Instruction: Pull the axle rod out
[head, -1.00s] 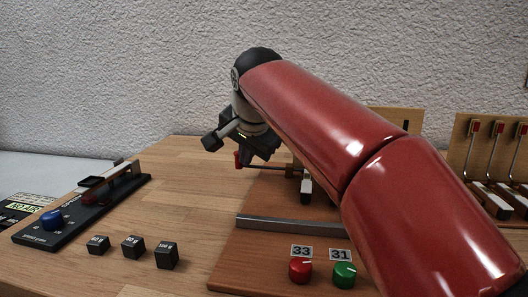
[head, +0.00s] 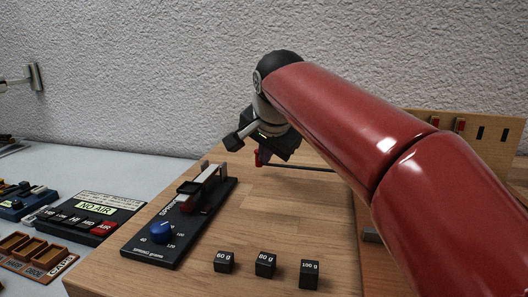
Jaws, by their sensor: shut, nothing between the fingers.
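The axle rod (head: 305,168) is a thin dark rod lying nearly level in the head view, with a red piece (head: 258,158) at its left end. Its right end is hidden behind my red arm. My gripper (head: 266,156) is at the rod's left end, by the red piece. It is shut with nothing between its fingers. The fingertips are mostly hidden by the dark gripper body, so I cannot tell whether they touch the rod. The brown action board (head: 352,205) is mostly covered by my arm.
A black scale (head: 150,250) with a blue knob stands left on the wooden table. Weights (head: 265,265) stand at the front. Bare table lies below the rod. An upright wooden panel (head: 415,122) stands at right. Another bench with a NO AIR device (head: 97,212) is at far left.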

